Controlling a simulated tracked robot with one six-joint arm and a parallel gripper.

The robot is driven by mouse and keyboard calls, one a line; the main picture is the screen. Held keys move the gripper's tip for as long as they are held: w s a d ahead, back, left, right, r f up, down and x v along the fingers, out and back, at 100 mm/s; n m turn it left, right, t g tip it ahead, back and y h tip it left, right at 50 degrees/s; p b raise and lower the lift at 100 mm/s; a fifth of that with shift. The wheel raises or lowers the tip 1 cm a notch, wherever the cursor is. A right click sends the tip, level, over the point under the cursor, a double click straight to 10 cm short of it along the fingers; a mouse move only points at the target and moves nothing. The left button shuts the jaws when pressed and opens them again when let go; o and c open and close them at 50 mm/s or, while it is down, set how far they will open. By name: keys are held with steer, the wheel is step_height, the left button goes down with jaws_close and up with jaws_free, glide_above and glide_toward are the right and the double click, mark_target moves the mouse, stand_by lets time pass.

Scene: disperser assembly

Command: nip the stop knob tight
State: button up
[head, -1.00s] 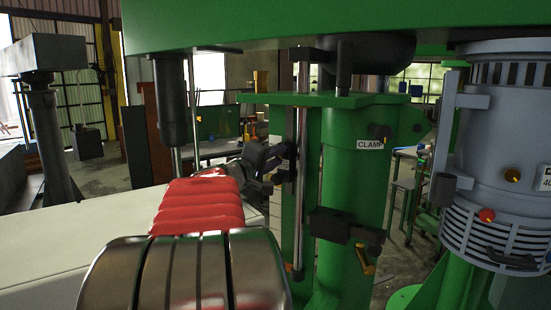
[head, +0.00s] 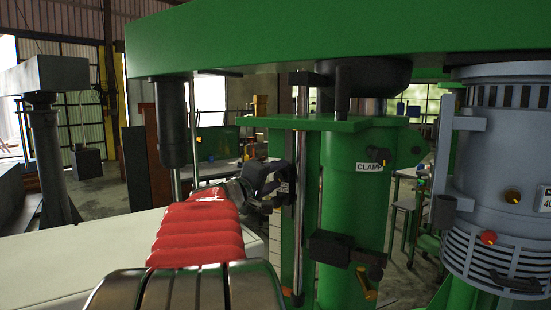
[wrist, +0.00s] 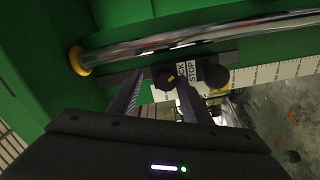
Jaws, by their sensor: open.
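In the head view my gripper (head: 272,184) is at the upright rod (head: 299,190), left of the green column, and the knob cannot be made out there.
A second dark round part (wrist: 216,77) sits right of the label. The green column (head: 345,200) carries a CLAMP label (head: 369,167) and a dark bracket (head: 340,248) with a yellow-tipped handle. A grey motor (head: 500,180) stands at the right. A green beam (head: 330,40) spans overhead.

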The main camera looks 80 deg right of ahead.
steer(key=o, duration=1)
step_height(320, 180, up, 8)
steer(key=shift+r, duration=0.25)
steer(key=shift+a+r, duration=0.15)
steer(key=shift+r, duration=0.15)
steer(key=c, duration=1)
steer(key=shift+f, duration=0.15)
